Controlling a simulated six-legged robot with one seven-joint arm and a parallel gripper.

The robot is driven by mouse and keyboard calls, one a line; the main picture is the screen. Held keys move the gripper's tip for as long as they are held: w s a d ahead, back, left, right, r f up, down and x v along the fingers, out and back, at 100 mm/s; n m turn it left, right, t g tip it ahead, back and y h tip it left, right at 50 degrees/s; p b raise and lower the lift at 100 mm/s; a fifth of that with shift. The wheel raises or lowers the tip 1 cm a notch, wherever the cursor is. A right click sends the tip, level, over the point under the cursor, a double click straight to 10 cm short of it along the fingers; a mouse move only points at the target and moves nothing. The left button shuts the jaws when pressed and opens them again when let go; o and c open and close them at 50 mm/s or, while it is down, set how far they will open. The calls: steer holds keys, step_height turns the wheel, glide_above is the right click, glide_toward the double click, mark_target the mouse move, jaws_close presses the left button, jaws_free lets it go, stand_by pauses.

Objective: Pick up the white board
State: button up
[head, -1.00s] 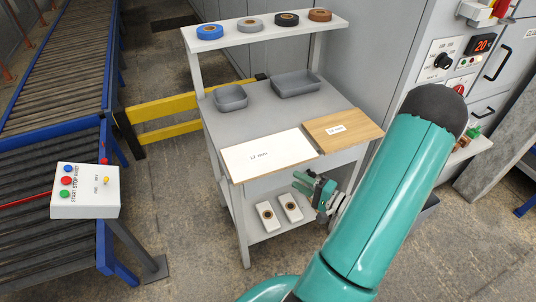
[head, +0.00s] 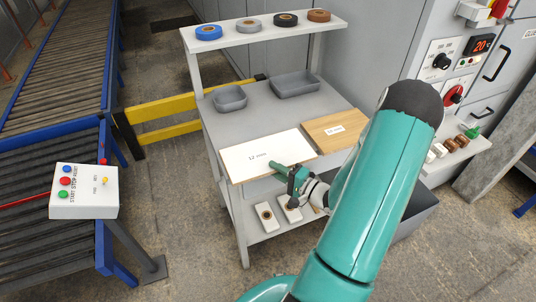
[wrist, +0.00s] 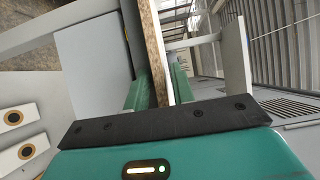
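The white board (head: 262,158), marked 12 mm, lies flat at the front left of the grey workbench, its front edge at the bench's front. My gripper (head: 285,170) is at the right part of that front edge. In the wrist view, the board's brown edge (wrist: 156,45) runs between the two green fingers of my gripper (wrist: 160,88), one on each side. The fingers look open, with a small gap beside the board. The head view partly hides the fingertips.
A brown board (head: 328,133) lies just right of the white one. Two grey trays (head: 230,98) (head: 295,84) stand behind. Tape rolls (head: 248,25) sit on the upper shelf. White blocks (head: 266,216) lie on the lower shelf. A control box (head: 85,190) stands left.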

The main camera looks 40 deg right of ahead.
jaws_close()
steer(key=shift+r, duration=0.1)
steer(key=shift+r, duration=0.4)
step_height(320, 180, up, 2)
steer(key=s+d+r, duration=0.4)
steer(key=s+r, duration=0.9)
steer(key=r, duration=0.3)
steer(key=shift+s+d, duration=0.2)
